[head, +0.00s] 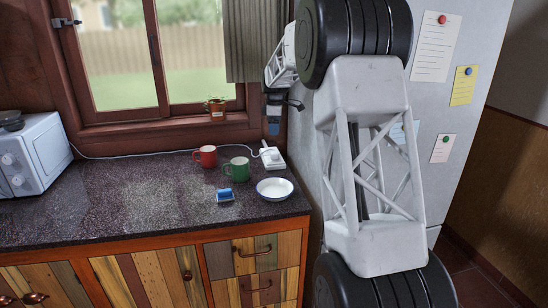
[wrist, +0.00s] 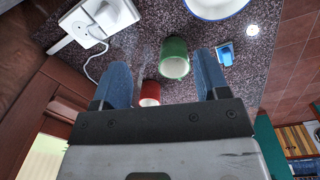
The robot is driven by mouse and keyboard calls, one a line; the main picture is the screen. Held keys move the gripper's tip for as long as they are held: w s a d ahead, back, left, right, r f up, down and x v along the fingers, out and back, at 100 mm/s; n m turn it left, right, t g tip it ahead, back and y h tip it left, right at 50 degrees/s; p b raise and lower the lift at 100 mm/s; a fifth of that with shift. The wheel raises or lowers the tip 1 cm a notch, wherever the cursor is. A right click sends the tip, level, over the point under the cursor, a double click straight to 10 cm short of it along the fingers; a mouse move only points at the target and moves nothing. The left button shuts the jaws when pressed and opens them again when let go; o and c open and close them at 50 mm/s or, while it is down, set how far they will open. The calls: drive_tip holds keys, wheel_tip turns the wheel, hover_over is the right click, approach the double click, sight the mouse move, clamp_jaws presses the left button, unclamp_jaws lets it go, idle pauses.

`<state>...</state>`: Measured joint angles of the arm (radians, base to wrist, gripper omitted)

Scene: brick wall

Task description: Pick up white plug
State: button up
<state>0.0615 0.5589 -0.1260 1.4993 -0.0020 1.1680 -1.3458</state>
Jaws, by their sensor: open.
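The white plug (wrist: 97,31) sits at the white power strip (wrist: 75,44) in the wrist view, at the upper left, with a white cord looping from it. In the head view the plug (head: 265,145) is small, at the strip (head: 273,160) on the counter's right back part. My gripper (wrist: 162,78) is open and empty, its two blue fingers apart, pointing down over the counter. In the head view my gripper (head: 273,126) hangs above and behind the strip, apart from it.
A red mug (head: 205,156), green mug (head: 237,169), white bowl (head: 274,189) and blue item (head: 225,195) stand near the strip. The counter's left middle is clear.

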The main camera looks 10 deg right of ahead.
sight(273, 153)
drive_tip(key=w+f+n, duration=0.1)
drive_tip(key=w+f, duration=0.2)
drive_tip(key=w, duration=0.1)
drive_tip(key=w+d+f+n, duration=0.1)
drive_tip(key=w+f, duration=0.2)
drive_tip(key=w, duration=0.1)
drive_tip(key=w+d+f+n, duration=0.1)
drive_tip(key=w+f, duration=0.2)
drive_tip(key=f, duration=0.1)
drive_tip(key=shift+w, duration=0.4)
drive_tip(key=shift+f, duration=1.25)
drive_tip(key=shift+f, duration=0.1)
drive_tip(key=shift+f, duration=2.5)
drive_tip(key=c, duration=1)
